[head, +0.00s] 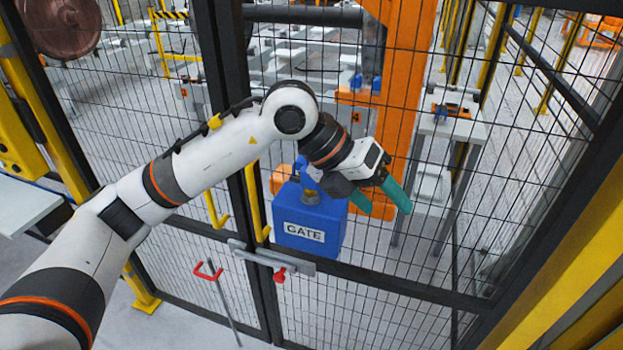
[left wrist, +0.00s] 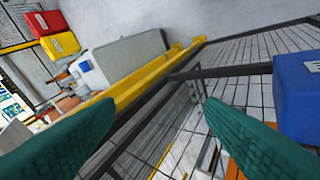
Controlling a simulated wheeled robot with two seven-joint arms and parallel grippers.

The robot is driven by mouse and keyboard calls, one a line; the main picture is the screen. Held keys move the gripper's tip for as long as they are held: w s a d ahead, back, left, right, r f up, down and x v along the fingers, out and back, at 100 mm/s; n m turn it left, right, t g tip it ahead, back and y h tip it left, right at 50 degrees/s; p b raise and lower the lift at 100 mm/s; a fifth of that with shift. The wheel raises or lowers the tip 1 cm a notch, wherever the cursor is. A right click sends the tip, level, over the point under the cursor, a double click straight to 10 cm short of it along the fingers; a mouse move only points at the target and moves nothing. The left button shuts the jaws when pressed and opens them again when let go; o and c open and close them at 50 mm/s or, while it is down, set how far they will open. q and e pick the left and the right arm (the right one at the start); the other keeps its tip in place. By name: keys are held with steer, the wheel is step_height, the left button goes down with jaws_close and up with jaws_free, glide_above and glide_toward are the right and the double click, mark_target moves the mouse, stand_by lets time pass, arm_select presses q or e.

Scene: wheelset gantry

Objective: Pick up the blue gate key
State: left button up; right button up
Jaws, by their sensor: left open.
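A blue box (head: 308,222) with a white GATE label is mounted at the wire gate in the head view. A small blue piece, apparently the blue gate key (head: 315,173), stands at its top above a brass-coloured part (head: 310,196), close beside my wrist. My left gripper (head: 380,199) has green fingers, spread apart with nothing seen between them. It is up and to the right of the box's top, apart from the key. In the left wrist view the blue box (left wrist: 300,95) is at the right edge, outside the open fingers (left wrist: 160,142); I cannot make out the key there. My right gripper is not in view.
A black-framed mesh fence (head: 400,282) stands close around the box. A metal latch bar (head: 270,258) with a red knob (head: 280,275) crosses below it. An orange post (head: 405,110) rises behind the mesh.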

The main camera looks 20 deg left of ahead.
arm_select(q)
steer(key=w+a+r+n+t+y, duration=0.2)
steer(key=w+a+y, duration=0.15)
steer(key=a, duration=0.35)
steer(key=w+a+r+n+t+y, duration=0.1)
steer(key=w+a+r+y, duration=0.1)
steer(key=a+y, duration=0.3)
steer(key=p, duration=0.3)
glide_above(310, 184)
steer(key=s, duration=0.1)
step_height(310, 184, down, 5)
steer(key=shift+n+h, duration=0.25)
steer(key=shift+n, duration=0.05)
steer(key=p+x, duration=0.3)
steer(key=x, duration=0.1)
steer(key=shift+w+a+f, duration=0.1)
steer(key=shift+a+f, duration=0.1)
steer(key=shift+f, duration=0.05)
steer(key=shift+w+f, duration=0.15)
steer(key=shift+f, duration=0.35)
steer(key=c, duration=1.1)
steer(key=shift+r, duration=0.15)
